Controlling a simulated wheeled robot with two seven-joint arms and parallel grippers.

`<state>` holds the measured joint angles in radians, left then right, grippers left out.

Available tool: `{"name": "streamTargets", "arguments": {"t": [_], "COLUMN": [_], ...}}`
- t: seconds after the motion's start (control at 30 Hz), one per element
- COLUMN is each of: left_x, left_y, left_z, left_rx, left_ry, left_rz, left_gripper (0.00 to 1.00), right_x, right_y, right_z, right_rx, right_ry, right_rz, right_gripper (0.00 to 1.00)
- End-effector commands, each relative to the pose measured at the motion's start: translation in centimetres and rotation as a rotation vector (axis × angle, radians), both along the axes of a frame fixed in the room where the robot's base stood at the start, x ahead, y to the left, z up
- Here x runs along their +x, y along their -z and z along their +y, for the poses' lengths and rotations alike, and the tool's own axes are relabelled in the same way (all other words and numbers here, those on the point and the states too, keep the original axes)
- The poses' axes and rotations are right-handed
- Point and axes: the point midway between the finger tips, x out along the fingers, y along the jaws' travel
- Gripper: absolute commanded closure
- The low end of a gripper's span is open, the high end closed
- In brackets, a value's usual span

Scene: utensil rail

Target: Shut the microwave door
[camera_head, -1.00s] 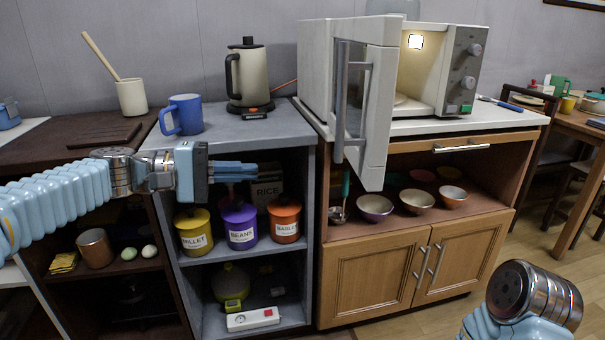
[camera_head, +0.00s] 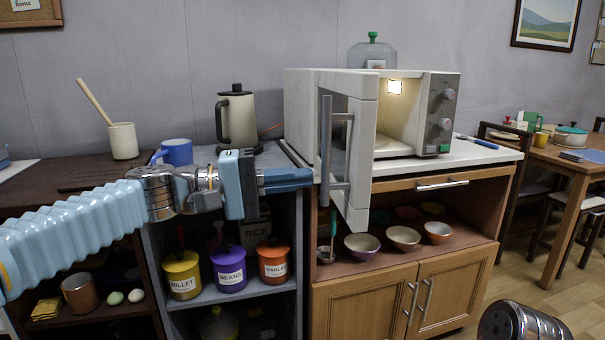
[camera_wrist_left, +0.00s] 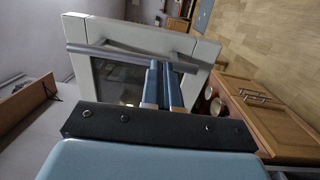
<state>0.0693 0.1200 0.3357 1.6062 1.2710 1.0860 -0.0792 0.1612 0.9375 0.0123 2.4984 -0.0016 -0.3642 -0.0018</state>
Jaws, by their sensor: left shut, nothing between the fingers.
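The white microwave (camera_head: 420,115) stands on the counter of the wooden cabinet, with its inside lit. Its door (camera_head: 361,150) is wide open and swung toward me on the left side, with a grey bar handle (camera_head: 326,150) on its outer face. My left gripper (camera_head: 311,178) is shut and empty, its fingertips just left of the door handle. In the left wrist view the shut fingers (camera_wrist_left: 162,72) point at the door (camera_wrist_left: 200,50) and overlap the handle bar (camera_wrist_left: 110,54); I cannot tell whether they touch it. My right gripper is out of view; only part of my right arm shows.
A kettle (camera_head: 237,118) and a blue mug (camera_head: 177,152) stand on the left counter behind my left arm. Labelled canisters (camera_head: 229,270) fill the shelf below. Bowls (camera_head: 403,237) sit under the microwave. A blue-handled utensil (camera_head: 477,142) lies right of the microwave.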

Motion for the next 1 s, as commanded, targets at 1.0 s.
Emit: {"name": "streamTargets", "arguments": {"t": [1.0], "left_x": [0.1], "left_y": [0.3], "left_z": [-7.0], "left_rx": [0.0], "left_ry": [-0.161], "left_rz": [-0.003], "left_gripper": [1.0], "right_x": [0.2], "right_y": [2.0], "right_z": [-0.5], "right_rx": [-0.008], "right_ry": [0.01], "right_rz": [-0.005], "right_gripper": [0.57]}}
